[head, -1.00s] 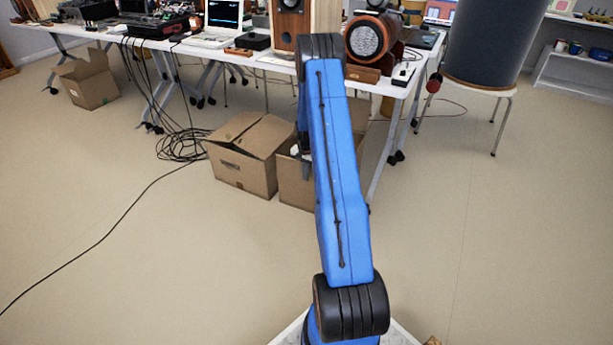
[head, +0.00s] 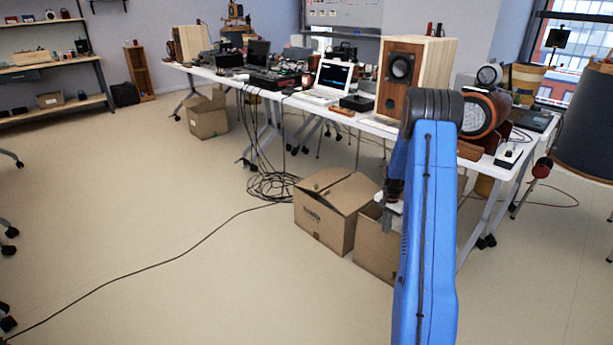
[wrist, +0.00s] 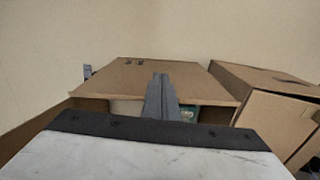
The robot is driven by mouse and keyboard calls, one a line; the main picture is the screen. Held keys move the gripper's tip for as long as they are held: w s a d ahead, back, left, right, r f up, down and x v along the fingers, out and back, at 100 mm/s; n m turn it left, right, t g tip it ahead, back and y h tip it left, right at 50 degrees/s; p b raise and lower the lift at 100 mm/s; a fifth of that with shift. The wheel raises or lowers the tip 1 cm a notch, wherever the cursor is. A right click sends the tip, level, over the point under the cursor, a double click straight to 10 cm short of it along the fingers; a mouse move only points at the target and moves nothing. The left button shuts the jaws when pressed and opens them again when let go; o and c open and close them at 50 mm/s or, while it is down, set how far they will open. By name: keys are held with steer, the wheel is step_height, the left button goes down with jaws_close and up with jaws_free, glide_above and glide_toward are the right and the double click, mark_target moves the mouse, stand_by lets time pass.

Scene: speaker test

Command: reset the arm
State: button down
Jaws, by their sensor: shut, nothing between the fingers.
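My blue arm (head: 428,230) reaches out from the bottom of the head view toward the table. My gripper (head: 388,215) hangs below the arm's dark far joint, over the cardboard boxes on the floor. In the wrist view my gripper (wrist: 161,95) is a narrow grey shape with its fingers together and nothing held. Behind it lies an open cardboard box with a raised flap (wrist: 150,78).
A white table (head: 478,164) with a wooden speaker (head: 403,67), a laptop (head: 333,76) and electronics stands ahead. A cardboard box (head: 325,220) sits on the floor beside the gripper. Black cables (head: 268,187) lie coiled nearby. The floor at left is largely clear.

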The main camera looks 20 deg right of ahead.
steer(key=s+a+r+n+t, duration=0.1)
steer(key=s+a+r+n, duration=0.3)
steer(key=a+r, duration=1)
steer(key=s+a+r+n+t, duration=0.1)
steer(key=s+a+r+n, duration=0.2)
steer(key=s+a+r, duration=0.75)
steer(key=s+a+r+n+t, duration=0.1)
steer(key=s+a+r+n, duration=0.2)
steer(key=s+a+r, duration=0.75)
steer(key=s+a+n+t, duration=0.1)
steer(key=s+a+n, duration=0.1)
steer(key=s, duration=0.5)
steer(key=s+a+r+n, duration=0.1)
steer(key=s+a+n, duration=0.1)
steer(key=s+a, duration=0.2)
steer(key=s, duration=0.3)
steer(key=shift+s+a+t, duration=0.15)
steer(key=shift+a+t, duration=0.15)
steer(key=shift+t, duration=0.1)
steer(key=shift+a, duration=0.1)
